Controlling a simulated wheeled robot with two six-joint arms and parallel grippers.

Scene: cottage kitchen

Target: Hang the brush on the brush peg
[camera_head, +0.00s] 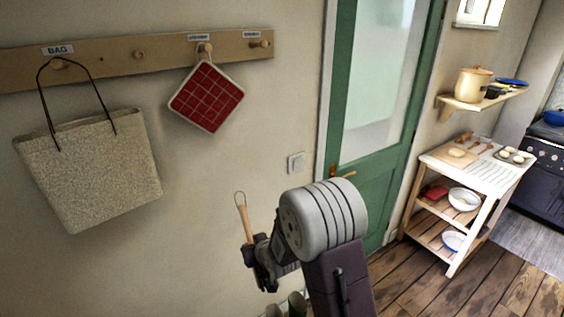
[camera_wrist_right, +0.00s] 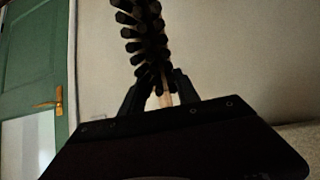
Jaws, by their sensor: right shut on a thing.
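The brush has a light wooden handle (camera_head: 244,218) with a wire loop at its top, nearly upright in the head view. My right gripper (camera_head: 260,264) is shut on the handle, below and left of the door handle. In the right wrist view the brush's black bristles (camera_wrist_right: 140,42) rise beyond the fingers (camera_wrist_right: 158,92), with a bit of pale handle between them. The brush is well below the wooden peg rail (camera_head: 110,62). The rail's far-right peg (camera_head: 264,43) is bare, under a small label (camera_head: 252,34) too blurred to read surely. My left gripper is out of view.
A beige bag (camera_head: 90,170) hangs at the rail's left. A red checked pot holder (camera_head: 207,97) hangs just left of the far-right peg. Another bare peg (camera_head: 138,54) lies between them. A green door (camera_head: 375,120) and a white-topped trolley (camera_head: 480,165) stand right.

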